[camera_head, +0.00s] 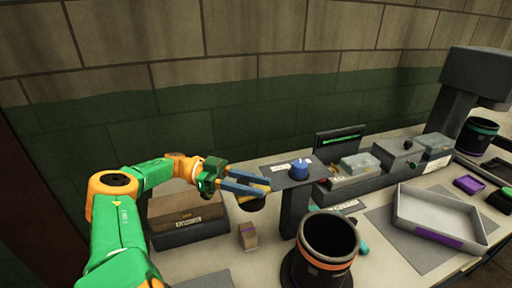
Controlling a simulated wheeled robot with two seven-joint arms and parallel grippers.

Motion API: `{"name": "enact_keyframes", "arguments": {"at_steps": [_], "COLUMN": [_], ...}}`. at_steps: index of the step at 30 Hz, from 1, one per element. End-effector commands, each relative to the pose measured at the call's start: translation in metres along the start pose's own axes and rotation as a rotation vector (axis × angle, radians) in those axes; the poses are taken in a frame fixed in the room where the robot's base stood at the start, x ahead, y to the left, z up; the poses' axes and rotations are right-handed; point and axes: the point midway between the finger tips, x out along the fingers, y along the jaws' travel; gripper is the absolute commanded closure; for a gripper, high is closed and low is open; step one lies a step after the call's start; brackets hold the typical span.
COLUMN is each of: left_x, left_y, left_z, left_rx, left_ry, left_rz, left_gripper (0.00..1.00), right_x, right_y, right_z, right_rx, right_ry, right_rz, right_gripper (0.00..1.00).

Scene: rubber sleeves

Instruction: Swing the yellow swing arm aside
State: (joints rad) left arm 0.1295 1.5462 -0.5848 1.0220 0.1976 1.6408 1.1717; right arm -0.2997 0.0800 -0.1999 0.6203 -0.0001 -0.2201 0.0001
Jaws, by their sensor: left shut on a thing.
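My left gripper (262,186) reaches in from the left with its blue fingers out over the bench. It is shut on a narrow yellow piece, the yellow swing arm (258,180), which shows only as a small strip by the fingertips. The rest of the swing arm is hidden by the fingers. A dark round part (251,204) shows just below the fingers. A grey plate on a dark post (294,212) with a blue knob (299,169) stands right of the fingertips. My right gripper is not in view.
A black cylinder with an orange band (327,246) stands in front. A grey tray (438,219) lies right, and a small tan block (248,236) stands below the gripper. A dark machine (478,80) rises at the far right.

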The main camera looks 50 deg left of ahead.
Motion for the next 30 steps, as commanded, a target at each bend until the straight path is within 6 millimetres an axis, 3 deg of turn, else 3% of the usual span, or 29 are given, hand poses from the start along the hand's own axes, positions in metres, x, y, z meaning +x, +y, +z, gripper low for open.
{"name": "enact_keyframes", "arguments": {"at_steps": [6,7,10,20,25,30], "left_x": [0.0,0.0,0.0,0.0,0.001,0.007], "left_y": [0.0,0.0,0.0,0.0,0.0,0.02], "left_z": [0.0,0.0,0.0,-0.002,-0.027,-0.058], "left_rx": [0.002,0.002,0.002,0.001,0.005,-0.001], "left_ry": [0.001,0.001,0.001,0.0,-0.006,-0.009], "left_rz": [0.0,0.001,0.001,0.001,0.003,0.003], "left_gripper": [1.0,0.62,0.35,0.34,0.34,0.34], "right_x": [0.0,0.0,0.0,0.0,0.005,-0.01], "right_y": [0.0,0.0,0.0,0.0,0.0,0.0], "right_z": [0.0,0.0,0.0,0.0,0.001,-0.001], "right_rx": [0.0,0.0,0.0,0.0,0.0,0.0], "right_ry": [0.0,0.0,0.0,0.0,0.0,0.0], "right_rz": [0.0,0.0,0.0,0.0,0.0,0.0], "right_gripper": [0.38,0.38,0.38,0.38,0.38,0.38]}}
